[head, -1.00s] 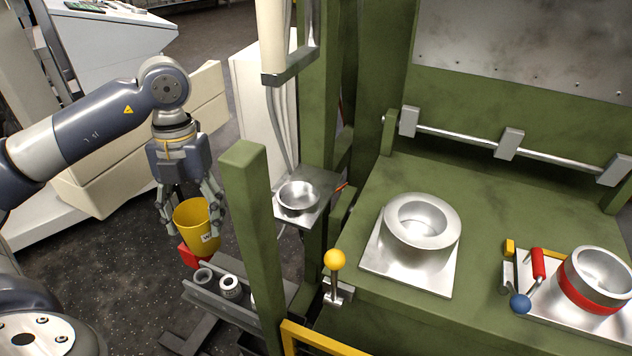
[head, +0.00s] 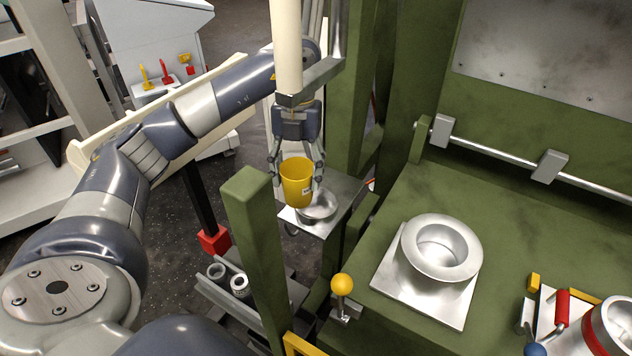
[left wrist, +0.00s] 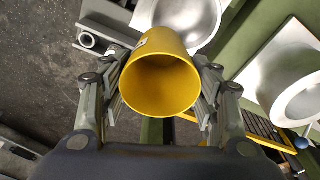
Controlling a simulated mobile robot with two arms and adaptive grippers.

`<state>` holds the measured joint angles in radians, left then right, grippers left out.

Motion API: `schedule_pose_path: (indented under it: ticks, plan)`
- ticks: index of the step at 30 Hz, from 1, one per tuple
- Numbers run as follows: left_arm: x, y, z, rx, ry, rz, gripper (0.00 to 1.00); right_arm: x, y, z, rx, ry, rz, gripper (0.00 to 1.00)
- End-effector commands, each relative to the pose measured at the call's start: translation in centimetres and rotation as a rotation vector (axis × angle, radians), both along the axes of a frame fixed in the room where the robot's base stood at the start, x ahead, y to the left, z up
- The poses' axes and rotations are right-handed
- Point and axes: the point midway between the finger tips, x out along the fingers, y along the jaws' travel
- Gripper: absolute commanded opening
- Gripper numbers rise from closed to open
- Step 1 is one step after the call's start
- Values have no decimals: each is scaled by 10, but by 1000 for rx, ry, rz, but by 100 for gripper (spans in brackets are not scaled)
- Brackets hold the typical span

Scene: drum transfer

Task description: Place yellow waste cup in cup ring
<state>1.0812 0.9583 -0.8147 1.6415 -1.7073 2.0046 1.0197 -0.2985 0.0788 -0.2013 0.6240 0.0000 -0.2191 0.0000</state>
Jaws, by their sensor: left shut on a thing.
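The yellow waste cup (head: 297,184) is upright between the fingers of my left gripper (head: 298,176), which is shut on it. In the left wrist view I look into the cup's open mouth (left wrist: 160,88), with my left gripper's fingers (left wrist: 158,95) on both sides. In the head view, a round metal bowl-shaped holder (head: 318,207), which looks like the cup ring, sits on a small metal shelf beside the green post. The cup overlaps its left edge in the picture. I cannot tell the height between them. My right gripper is not in view.
A green post (head: 256,260) stands in front of the shelf (head: 340,192). A pale vertical column (head: 286,45) hangs close to my left wrist. A yellow-knobbed lever (head: 342,285) and a thick metal ring (head: 441,248) on a plate are to the right.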

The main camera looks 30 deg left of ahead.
Motion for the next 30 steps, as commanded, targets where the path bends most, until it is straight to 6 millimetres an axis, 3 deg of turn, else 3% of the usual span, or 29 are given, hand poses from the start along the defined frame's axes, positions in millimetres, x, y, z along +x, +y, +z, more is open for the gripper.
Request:
schedule_pose_path:
  ticks: [3, 6, 16, 22, 30]
  plan:
    - [27, -12, 3, -2, 0, -1, 34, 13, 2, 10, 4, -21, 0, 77]
    - [43, -19, 3, -1, 1, -1, 34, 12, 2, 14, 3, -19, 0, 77]
    - [41, -17, -37, 1, 5, 1, 34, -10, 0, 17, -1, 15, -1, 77]
    - [42, -17, -65, 0, 2, 2, 34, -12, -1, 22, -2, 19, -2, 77]
    - [42, -17, -70, 1, 0, 1, 34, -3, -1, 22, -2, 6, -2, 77]
